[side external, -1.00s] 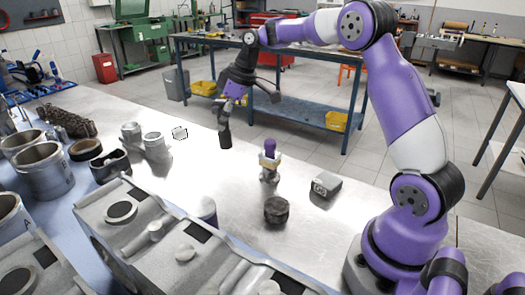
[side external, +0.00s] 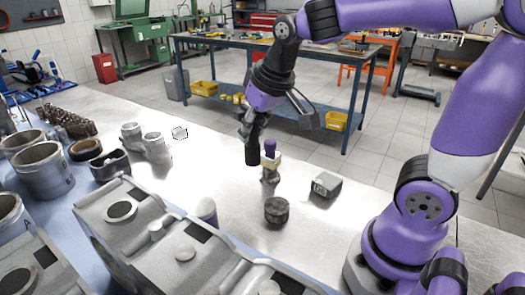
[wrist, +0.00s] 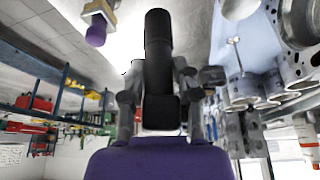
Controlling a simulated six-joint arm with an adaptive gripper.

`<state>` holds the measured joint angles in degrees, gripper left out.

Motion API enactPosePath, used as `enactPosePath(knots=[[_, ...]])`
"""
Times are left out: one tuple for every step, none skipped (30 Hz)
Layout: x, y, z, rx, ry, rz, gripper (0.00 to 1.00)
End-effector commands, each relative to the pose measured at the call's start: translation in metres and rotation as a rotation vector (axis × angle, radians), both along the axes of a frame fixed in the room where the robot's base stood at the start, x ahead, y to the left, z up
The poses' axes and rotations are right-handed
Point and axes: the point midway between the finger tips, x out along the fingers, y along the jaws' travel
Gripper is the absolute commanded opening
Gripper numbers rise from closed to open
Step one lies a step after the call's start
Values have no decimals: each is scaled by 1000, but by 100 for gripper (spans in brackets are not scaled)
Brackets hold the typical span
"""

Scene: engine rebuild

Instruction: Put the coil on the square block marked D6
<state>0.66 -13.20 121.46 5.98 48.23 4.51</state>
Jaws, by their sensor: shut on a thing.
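The coil (side external: 252,153), a dark cylinder, is held by my gripper (side external: 250,133) and hangs upright. In the wrist view the coil (wrist: 158,45) stands between the fingers of my gripper (wrist: 160,92), which is shut on it. In the side view its lower end is just left of a purple-topped part and partly overlaps it; the gap below the coil is hard to judge. A grey square block (side external: 326,185) with a dark mark lies on the bench right of the coil. I cannot read either block's marking.
The purple-topped part (side external: 270,160) stands close to the coil; it also shows in the wrist view (wrist: 98,25). A dark round part (side external: 276,210) lies nearer the camera. Engine castings (side external: 160,240) and metal cylinders (side external: 43,170) fill the left and front. Bench around the grey block is mostly clear.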

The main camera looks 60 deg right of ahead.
Motion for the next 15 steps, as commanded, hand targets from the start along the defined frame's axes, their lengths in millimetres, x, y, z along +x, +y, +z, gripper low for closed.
enactPosePath(knots=[[-6,-10,-2,-1,-2,-110,0],[-10,-18,-4,-1,-2,-187,0],[-15,-29,-6,-2,-1,-297,0],[-18,-37,-7,-2,-2,-384,0],[-22,-46,-8,-3,-3,-477,0],[-29,-59,-10,-4,-3,-610,0],[-34,-68,-10,-5,-2,-713,0],[-40,-77,-11,-6,-2,-819,0],[-48,-89,-11,-7,-3,-966,0],[-55,-97,-11,-8,-3,-1076,0],[-62,-104,-11,-10,-2,-1184,0],[-71,-113,-11,-10,-4,-1324,0],[-77,-118,-11,-12,-3,-1420,0],[-84,-122,-10,-11,-4,-1510,0],[-91,-126,-10,-13,-3,-1620,0]])
